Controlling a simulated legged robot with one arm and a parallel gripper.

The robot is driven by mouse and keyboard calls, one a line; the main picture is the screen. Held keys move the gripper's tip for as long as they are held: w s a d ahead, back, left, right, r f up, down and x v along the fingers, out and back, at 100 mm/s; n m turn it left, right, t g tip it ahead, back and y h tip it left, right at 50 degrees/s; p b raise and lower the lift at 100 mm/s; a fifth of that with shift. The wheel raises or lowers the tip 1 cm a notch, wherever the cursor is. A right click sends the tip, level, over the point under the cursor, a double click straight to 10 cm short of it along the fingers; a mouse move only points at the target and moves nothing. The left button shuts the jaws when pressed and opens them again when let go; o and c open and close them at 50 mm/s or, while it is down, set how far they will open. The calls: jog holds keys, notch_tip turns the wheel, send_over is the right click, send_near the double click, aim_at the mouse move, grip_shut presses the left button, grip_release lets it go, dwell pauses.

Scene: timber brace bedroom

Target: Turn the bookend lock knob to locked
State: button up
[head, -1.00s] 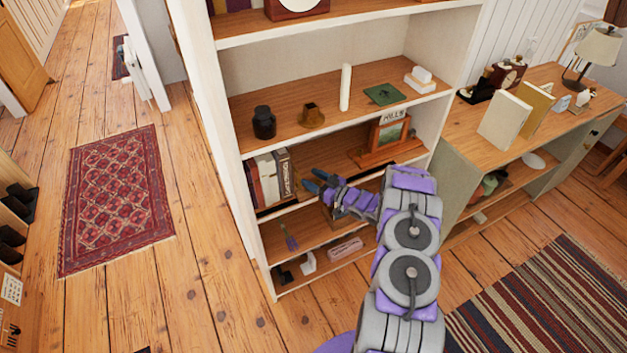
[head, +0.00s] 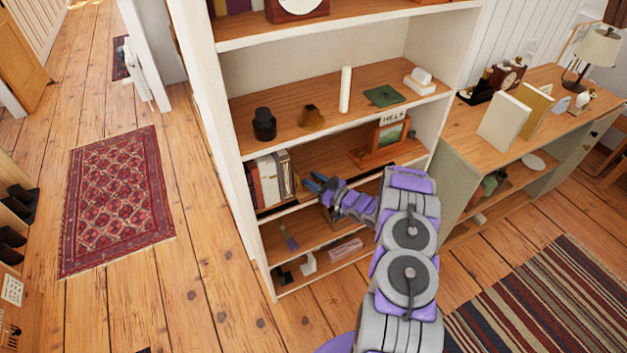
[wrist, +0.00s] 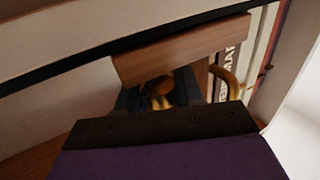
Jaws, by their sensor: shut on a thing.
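A wooden bookend (wrist: 185,52) stands against the books and spans the upper middle of the wrist view. A brass knob (wrist: 158,96) sits below it, between my dark fingers. In the head view my gripper (head: 314,182) reaches into the middle shelf at the right end of the books, shut on the knob. In the wrist view my gripper (wrist: 160,98) is partly hidden by its own dark body. A curved brass piece (wrist: 226,80) shows just right of the fingers. The knob's marks and its turned position cannot be made out.
Several books (head: 268,178) stand left of my gripper. The shelf board above (head: 340,110) carries a dark jar (head: 264,124) and a white candle (head: 345,90). The bookcase's left side panel (head: 215,150) is close.

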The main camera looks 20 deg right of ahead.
jog(key=m+t+h+p, duration=0.1)
jog(key=m+h, duration=0.1)
jog(key=shift+r+h+p, duration=0.15)
jog(key=shift+h+p, duration=0.15)
jog(key=shift+p, duration=0.1)
jog(key=m+t+h+p, duration=0.1)
jog(key=m+h, duration=0.2)
jog(key=h, duration=0.2)
jog(key=shift+d+p, duration=0.15)
jog(key=shift+p, duration=0.25)
jog(key=shift+d+m+h, duration=0.2)
jog(key=shift+m+h, duration=0.4)
jog(key=shift+h, duration=0.35)
jog(key=shift+d+m+h, duration=0.15)
jog(key=shift+m+h, duration=0.45)
jog(key=shift+h, duration=0.35)
jog(key=shift+w, duration=0.1)
jog(key=o, duration=1)
